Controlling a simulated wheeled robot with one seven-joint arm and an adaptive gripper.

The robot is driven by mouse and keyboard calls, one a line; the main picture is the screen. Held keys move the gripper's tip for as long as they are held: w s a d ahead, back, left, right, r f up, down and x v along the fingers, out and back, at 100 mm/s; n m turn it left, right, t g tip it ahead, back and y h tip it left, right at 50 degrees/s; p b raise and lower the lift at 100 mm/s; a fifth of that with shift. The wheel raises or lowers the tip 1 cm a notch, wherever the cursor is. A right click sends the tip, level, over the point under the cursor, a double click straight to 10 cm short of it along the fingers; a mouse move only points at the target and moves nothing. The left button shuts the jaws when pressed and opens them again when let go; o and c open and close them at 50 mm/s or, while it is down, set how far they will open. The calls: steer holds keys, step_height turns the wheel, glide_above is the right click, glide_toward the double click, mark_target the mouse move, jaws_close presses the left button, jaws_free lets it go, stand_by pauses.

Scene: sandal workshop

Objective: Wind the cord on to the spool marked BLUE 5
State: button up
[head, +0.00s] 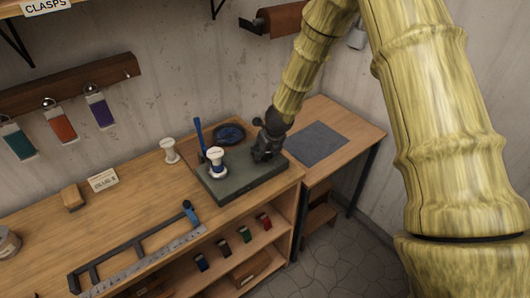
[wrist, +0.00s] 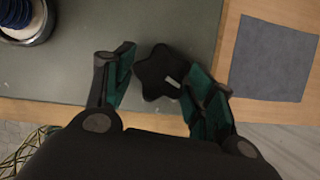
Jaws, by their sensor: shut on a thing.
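A white spool (head: 216,160) with blue on it stands on a grey-green slab (head: 235,187) on the workbench. Part of it shows at the top left of the wrist view (wrist: 27,22). I cannot read a mark on it. A dark blue coil of cord (head: 229,134) lies behind it, and a blue upright piece (head: 199,136) stands beside it. My gripper (head: 268,150) is down at the right end of the slab. In the wrist view its fingers (wrist: 158,80) are shut on a black star-shaped knob (wrist: 157,72). What the knob joins to is hidden.
Another white spool (head: 170,150) stands left of the slab. A small card (head: 103,180) has lettering too small to read surely. A dark frame with a ruler (head: 150,252) lies at the bench front. A grey mat (head: 317,143) lies on the lower table at right.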

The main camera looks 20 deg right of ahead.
steer(key=o, duration=1)
steer(key=shift+o, duration=0.2)
steer(key=v, duration=1.2)
